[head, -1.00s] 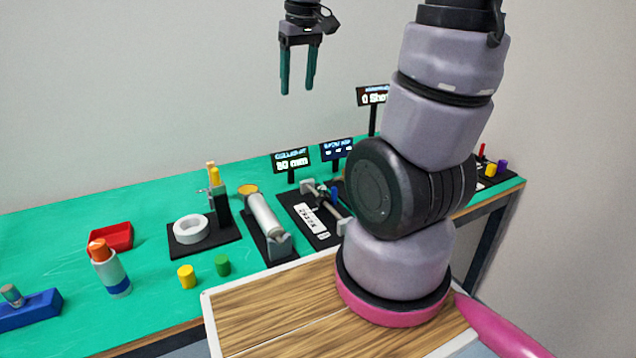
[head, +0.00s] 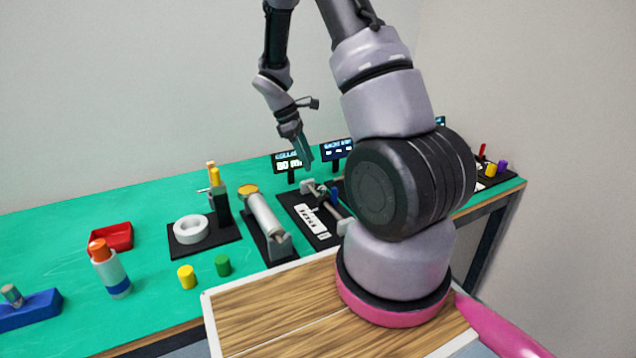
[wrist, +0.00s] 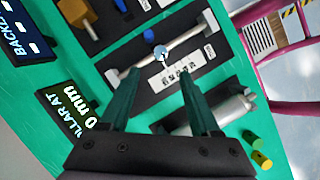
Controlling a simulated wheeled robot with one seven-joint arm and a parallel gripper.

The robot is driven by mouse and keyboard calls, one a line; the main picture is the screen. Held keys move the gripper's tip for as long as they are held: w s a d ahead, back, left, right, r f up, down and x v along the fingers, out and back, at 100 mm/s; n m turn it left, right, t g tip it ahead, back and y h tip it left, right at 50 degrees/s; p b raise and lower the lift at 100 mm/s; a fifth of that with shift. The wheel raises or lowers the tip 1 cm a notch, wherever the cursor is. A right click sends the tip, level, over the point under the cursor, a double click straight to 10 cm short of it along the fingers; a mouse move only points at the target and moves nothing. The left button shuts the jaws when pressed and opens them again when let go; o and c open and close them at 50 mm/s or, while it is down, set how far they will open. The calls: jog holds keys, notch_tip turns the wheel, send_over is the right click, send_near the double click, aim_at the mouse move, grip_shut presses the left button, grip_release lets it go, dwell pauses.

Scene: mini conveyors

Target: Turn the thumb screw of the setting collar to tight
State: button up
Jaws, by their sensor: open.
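The setting collar's fixture is a rod (wrist: 135,66) held between two end blocks on a black base (head: 291,201), with a white label plate (head: 311,219) beside the rod. A small silver collar (wrist: 160,53) sits around the rod, and a blue thumb screw (wrist: 150,35) stands beside it in the wrist view. The blue part also shows in the head view (head: 334,194). My gripper (head: 304,161) is open and empty above the fixture. In the wrist view its green fingers (wrist: 158,76) point toward the collar, which lies beyond and between the tips. No contact shows.
Yellow (head: 187,277) and green (head: 223,265) pegs stand nearer the front. My arm covers the bench to the right.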

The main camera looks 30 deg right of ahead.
aim_at(321, 187)
jog(key=x, duration=0.8)
jog(key=shift+f, duration=0.25)
grip_shut()
